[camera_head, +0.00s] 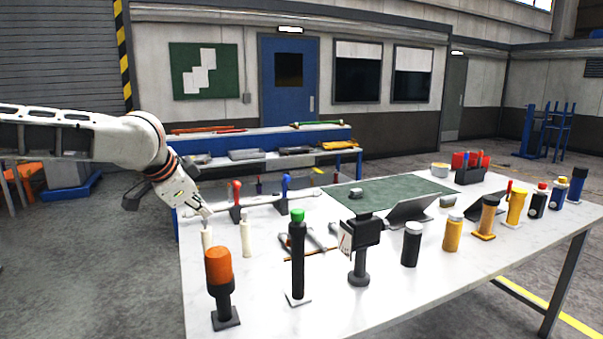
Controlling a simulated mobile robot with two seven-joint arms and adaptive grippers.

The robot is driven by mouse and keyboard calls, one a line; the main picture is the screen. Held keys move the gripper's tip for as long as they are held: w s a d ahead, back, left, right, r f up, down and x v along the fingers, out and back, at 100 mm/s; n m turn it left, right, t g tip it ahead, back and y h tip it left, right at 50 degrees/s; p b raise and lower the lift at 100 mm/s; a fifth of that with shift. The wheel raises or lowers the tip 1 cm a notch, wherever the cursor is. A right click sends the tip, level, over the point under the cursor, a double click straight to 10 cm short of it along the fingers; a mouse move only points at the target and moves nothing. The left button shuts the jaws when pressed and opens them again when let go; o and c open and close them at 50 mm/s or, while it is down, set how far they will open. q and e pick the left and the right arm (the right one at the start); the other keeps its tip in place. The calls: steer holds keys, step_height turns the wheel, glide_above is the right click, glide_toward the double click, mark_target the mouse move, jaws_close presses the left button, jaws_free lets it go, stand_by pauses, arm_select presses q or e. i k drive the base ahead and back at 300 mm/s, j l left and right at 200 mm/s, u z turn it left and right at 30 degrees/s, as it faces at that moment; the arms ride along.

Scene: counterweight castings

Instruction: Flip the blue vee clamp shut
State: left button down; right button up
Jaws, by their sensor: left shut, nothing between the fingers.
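The blue vee clamp (285,184) stands toward the back left of the white table, with its blue handle upright above a dark base. I cannot make out whether its jaw touches anything. A similar clamp with a red handle (237,188) stands to its left. My left gripper (207,212) is shut and empty, pointing down at the table's left edge. It is left of the red clamp and apart from the blue one. My right gripper is out of view.
Pale bottles (246,234) stand near my left gripper. An orange-topped lamp (218,268), a green-capped black cylinder (298,258) and a black box on a stand (366,234) occupy the front. Several bottles line the right. A green mat (400,190) lies behind.

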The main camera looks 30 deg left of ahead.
mark_target(286, 178)
steer(key=i, duration=1.25)
